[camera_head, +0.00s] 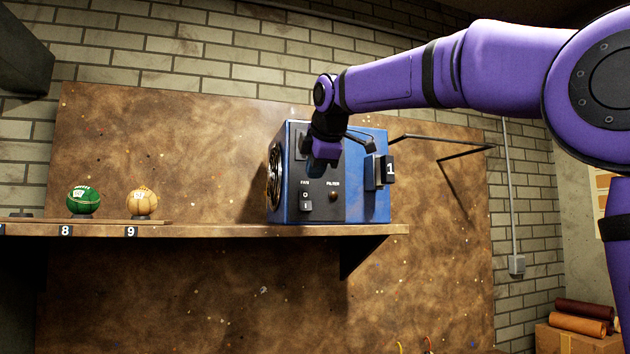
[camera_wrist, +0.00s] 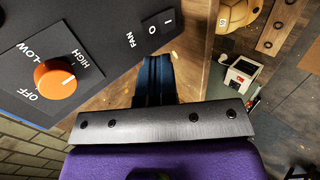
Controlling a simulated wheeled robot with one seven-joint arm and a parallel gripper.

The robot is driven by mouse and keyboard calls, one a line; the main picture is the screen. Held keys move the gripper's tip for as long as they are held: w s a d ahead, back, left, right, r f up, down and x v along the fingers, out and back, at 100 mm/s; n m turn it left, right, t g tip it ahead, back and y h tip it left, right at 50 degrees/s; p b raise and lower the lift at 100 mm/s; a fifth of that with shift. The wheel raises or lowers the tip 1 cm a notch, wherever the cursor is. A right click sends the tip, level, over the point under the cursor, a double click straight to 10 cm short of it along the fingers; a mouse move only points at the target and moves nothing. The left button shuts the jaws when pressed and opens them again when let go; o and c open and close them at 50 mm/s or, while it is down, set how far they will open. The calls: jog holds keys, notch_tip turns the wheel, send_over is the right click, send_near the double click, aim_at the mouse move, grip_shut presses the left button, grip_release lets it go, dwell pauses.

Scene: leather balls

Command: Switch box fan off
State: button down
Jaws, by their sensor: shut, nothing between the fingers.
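The blue box fan (camera_head: 365,205) stands on the wooden shelf, its round grille facing left. Its dark front panel carries a FAN rocker switch (camera_head: 306,201) marked O above and I below, and a FILTER button or lamp (camera_head: 333,196). In the wrist view the panel shows the rocker (camera_wrist: 160,24) and an orange OFF-LOW-HIGH knob (camera_wrist: 55,78). I cannot tell which side of the rocker is pressed. My gripper (camera_head: 322,163) is shut and empty in front of the upper panel, above the rocker. It hides the knob in the head view. Its blue fingers (camera_wrist: 154,80) look apart from the rocker.
The shelf edge (camera_head: 250,230) runs below the fan. A green ball (camera_head: 83,199) and a tan ball (camera_head: 143,201) sit to the left. A plate marked 1 (camera_head: 389,170) juts from the fan's right. Rolled leather (camera_head: 580,315) lies on a box at lower right.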

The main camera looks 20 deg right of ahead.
jog(key=w+r+v, duration=0.1)
jog(key=v, duration=0.6)
jog(key=shift+r, duration=0.3)
jog(key=shift+d, duration=0.1)
jog(key=s+d+f+m+g, duration=0.2)
jog(key=s+d+f+m, duration=0.2)
jog(key=s+f+m, duration=0.5)
jog(key=s+d+f+m+g, duration=0.2)
jog(key=s+f+m, duration=0.7)
jog(key=s+f, duration=1.3)
notch_tip(320, 180, down, 8)
jog(key=shift+d+f+g, duration=0.15)
jog(key=shift+d+g, duration=0.15)
jog(key=shift+d, duration=0.8)
